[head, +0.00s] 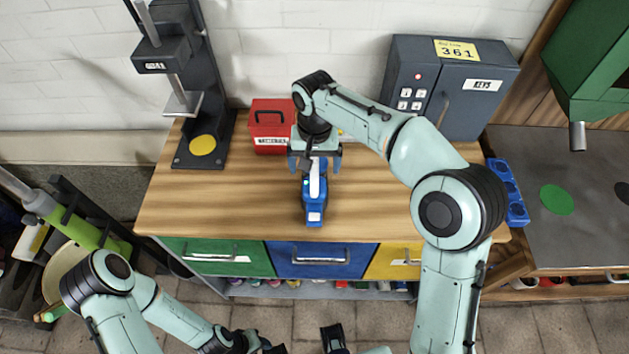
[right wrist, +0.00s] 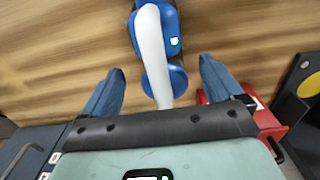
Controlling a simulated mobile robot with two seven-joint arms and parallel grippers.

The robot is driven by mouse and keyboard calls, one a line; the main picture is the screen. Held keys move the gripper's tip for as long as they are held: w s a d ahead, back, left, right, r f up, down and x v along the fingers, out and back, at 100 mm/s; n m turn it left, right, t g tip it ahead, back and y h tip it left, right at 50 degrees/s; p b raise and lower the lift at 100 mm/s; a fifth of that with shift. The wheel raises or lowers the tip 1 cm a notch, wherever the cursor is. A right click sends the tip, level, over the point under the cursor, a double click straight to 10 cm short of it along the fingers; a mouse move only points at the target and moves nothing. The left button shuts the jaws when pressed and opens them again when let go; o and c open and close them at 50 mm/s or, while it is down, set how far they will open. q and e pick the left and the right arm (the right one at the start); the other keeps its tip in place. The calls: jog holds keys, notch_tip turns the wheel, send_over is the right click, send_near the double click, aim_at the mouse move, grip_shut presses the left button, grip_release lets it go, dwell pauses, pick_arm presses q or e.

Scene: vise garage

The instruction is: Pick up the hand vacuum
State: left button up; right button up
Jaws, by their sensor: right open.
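The hand vacuum (head: 314,213) is blue with a white handle and lies on the wooden workbench top (head: 210,205), near its middle. My right gripper (head: 314,163) is over the vacuum's far end, open. In the right wrist view, the vacuum's white handle (right wrist: 151,45) and blue body run between the two spread blue fingers of the right gripper (right wrist: 163,85), with a gap on either side. I cannot tell the exact height of the fingers above the bench. My left arm is low at the left; its gripper is dark and cut by the bottom edge.
A red toolbox (head: 270,124) stands behind the vacuum, left of my right gripper. A grey key safe (head: 448,88) is at the back right, and a dark press stand (head: 180,90) at the back left. The bench front is clear.

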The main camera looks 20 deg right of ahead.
notch_tip(320, 180, down, 2)
jog(key=shift+f, duration=0.15)
pick_arm(q)
jog(key=shift+s+f, duration=0.1)
jog(key=shift+f, duration=0.1)
pick_arm(e)
grip_shut()
jog(key=shift+r, duration=0.2)
jog(key=shift+r, duration=0.6)
pick_arm(q)
jog(key=w+r+p, duration=0.4)
jog(key=r, duration=0.2)
jog(key=shift+w+r+p, duration=0.2)
jog(key=shift+w+p, duration=0.1)
jog(key=shift+p, duration=0.1)
pick_arm(e)
notch_tip(320, 180, up, 19)
jog(key=shift+f, duration=0.15)
